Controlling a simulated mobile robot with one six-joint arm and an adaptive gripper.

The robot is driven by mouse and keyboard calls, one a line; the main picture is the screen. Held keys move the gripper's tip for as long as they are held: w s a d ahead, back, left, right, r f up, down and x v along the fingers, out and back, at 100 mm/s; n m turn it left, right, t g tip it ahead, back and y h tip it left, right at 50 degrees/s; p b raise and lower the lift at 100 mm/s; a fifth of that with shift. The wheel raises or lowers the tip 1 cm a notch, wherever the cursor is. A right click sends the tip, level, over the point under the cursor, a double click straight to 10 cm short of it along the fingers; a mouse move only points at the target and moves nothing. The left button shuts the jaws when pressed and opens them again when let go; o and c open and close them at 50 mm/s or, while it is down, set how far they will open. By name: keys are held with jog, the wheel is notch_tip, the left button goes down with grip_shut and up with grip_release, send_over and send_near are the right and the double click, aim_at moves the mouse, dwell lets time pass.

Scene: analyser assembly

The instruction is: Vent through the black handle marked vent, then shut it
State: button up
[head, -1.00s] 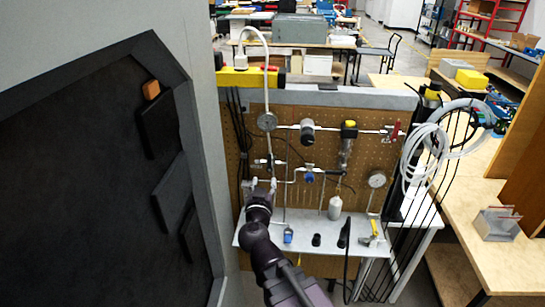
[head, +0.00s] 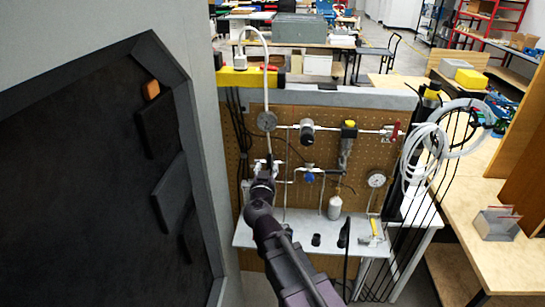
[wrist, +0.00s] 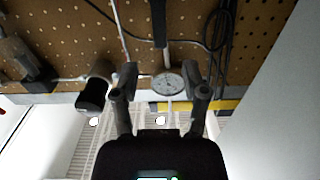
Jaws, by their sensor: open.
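My gripper (head: 266,168) is raised in front of the left part of the pegboard panel. In the wrist view its two fingers (wrist: 158,75) are apart, with nothing held between them. A dark upright bar (wrist: 158,22) stands beyond the fingertips there and may be the black vent handle; I cannot read any marking on it. In the head view my gripper covers part of the fittings below the left gauge, so the handle cannot be made out clearly. The left round gauge (head: 267,121) is above my gripper; it also shows between the fingers in the wrist view (wrist: 168,83).
A black regulator knob (head: 307,131), a yellow-topped unit (head: 349,131) and a red handle (head: 395,131) sit along the upper pipe. A second gauge (head: 376,179) and a white cylinder (head: 335,207) are right. A grey wall (head: 205,130) stands close on the left.

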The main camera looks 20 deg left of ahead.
aim_at(269, 157)
jog(key=shift+x, duration=3.45)
